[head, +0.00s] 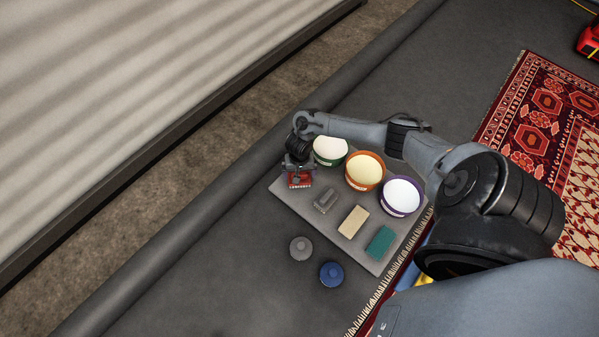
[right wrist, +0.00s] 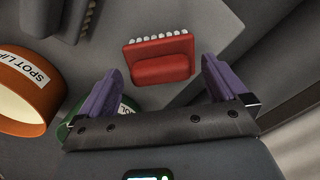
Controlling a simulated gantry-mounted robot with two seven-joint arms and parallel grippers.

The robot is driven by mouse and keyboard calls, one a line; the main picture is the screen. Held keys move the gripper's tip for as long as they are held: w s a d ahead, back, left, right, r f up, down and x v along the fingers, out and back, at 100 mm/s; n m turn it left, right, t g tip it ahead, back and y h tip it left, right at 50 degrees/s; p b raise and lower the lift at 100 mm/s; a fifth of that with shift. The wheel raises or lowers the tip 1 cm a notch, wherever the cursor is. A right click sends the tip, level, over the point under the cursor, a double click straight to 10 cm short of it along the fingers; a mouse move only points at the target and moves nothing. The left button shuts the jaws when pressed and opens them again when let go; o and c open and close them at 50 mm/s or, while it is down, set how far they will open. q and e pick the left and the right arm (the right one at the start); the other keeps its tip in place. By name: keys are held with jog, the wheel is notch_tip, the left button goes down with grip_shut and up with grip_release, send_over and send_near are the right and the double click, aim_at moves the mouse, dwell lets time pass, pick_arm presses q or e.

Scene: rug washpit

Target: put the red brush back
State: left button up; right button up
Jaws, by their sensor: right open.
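The red brush (head: 299,181) lies at the far left corner of the grey tray (head: 290,203). In the right wrist view the red brush (right wrist: 160,60) shows its pale bristles along the upper edge. My right gripper (head: 299,172) is just over the brush in the head view. In the right wrist view its two purple fingers (right wrist: 168,82) are spread open, with the brush a little beyond their tips and nothing between them. My left gripper is not in view.
Green (head: 330,150), orange (head: 365,171) and purple (head: 401,196) tubs stand along the tray's back. A grey brush (head: 325,200), beige block (head: 353,222) and teal block (head: 380,242) lie in front. Grey (head: 301,248) and blue (head: 331,274) round items sit off the tray. A patterned rug (head: 540,110) lies right.

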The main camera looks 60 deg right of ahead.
aim_at(300, 174)
notch_tip(300, 174, up, 11)
jog(key=p, duration=0.8)
jog(key=a+r+n+t, duration=0.2)
jog(key=a+n, duration=0.3)
jog(key=a, duration=0.6)
jog(key=a+r+n+t, duration=0.25)
jog(key=a+n, duration=0.25)
jog(key=a, duration=0.7)
jog(key=s+r+n, duration=0.3)
jog(key=s+r, duration=0.8)
jog(key=r, duration=0.1)
jog(key=shift+s+a+r+n+g+p, duration=0.3)
jog(key=shift+a+r+g+p, duration=0.05)
jog(key=shift+a+r+g, duration=0.1)
